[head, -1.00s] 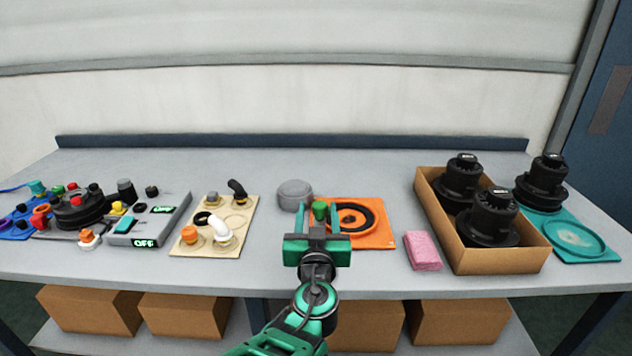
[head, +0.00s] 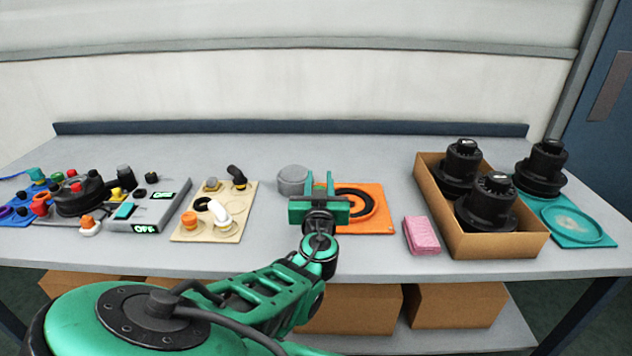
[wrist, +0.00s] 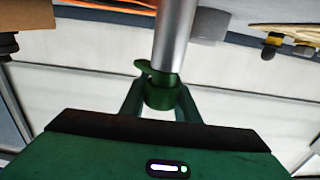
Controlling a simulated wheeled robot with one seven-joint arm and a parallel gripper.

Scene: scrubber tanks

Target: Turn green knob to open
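The green knob (wrist: 160,95) shows in the wrist view at the end of a silver cylinder (wrist: 177,35), with a small green lip on one side. My gripper (wrist: 160,88) has one finger on each side of it. In the head view my gripper (head: 320,180) is over the left edge of the orange plate (head: 375,222), with part of the green knob (head: 319,187) between its fingers. The fingers stand apart, and I cannot tell whether they touch the knob. My gripper hides most of the knob in the head view.
A grey round lid (head: 292,180) stands just left of my gripper. A beige panel (head: 240,225) with fittings lies further left. The back of the bench is clear.

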